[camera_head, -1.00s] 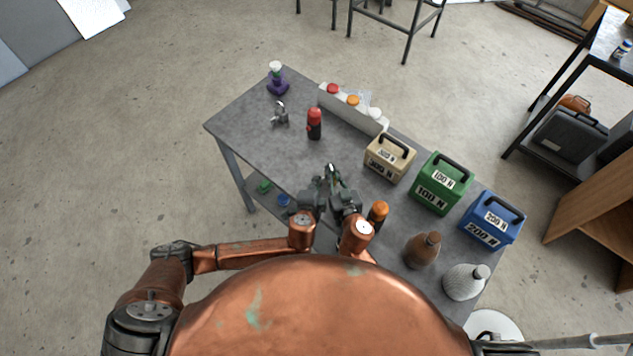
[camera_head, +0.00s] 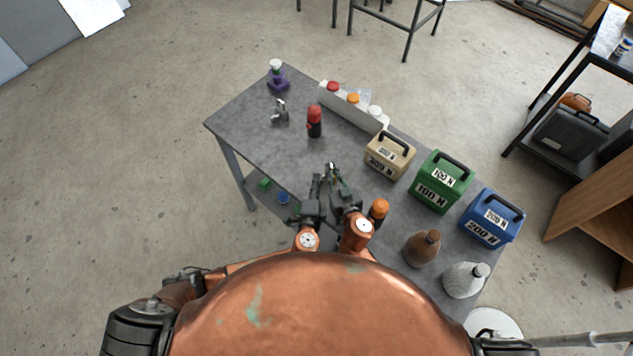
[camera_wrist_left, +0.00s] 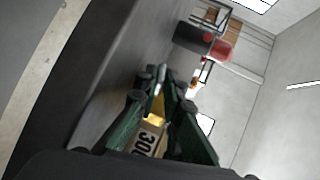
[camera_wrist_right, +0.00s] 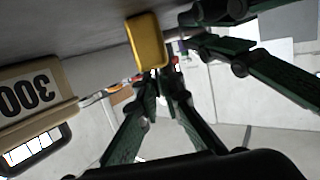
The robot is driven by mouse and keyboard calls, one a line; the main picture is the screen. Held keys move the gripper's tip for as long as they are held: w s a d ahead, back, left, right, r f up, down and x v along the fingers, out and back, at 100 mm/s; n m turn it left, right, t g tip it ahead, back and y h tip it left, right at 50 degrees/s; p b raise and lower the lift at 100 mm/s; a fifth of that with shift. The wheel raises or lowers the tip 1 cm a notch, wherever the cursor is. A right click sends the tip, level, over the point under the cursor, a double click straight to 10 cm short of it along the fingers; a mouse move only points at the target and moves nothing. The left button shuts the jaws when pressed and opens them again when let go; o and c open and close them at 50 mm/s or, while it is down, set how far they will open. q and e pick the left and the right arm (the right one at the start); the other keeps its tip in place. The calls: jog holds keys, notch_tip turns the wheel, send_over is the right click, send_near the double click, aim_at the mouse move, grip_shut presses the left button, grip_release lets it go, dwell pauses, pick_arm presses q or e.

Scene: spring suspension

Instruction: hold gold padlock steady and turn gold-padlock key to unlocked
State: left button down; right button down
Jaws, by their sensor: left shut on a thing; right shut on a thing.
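The gold padlock (camera_wrist_right: 145,40) stands out as a yellow block in the right wrist view. My left gripper (camera_head: 317,180) comes at it from the side and is shut on it. Its fingers show in the left wrist view (camera_wrist_left: 160,88) with yellow between them, but the exact contact is hidden. My right gripper (camera_head: 332,169) is at the padlock's edge, with its fingertips (camera_wrist_right: 164,78) close together, shut on what seems to be the key. The key itself is too small and covered to make out, and so is its angle.
A beige 300 N box (camera_head: 390,155), a green box (camera_head: 441,182) and a blue box (camera_head: 492,218) stand right of my grippers. An orange-topped item (camera_head: 379,209) is close beside my right arm. A red-topped cylinder (camera_head: 314,122) stands farther back.

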pick_arm(q)
jog(key=shift+d, duration=0.15)
jog(key=c, duration=2.3)
grip_release()
jog(key=shift+r, duration=0.1)
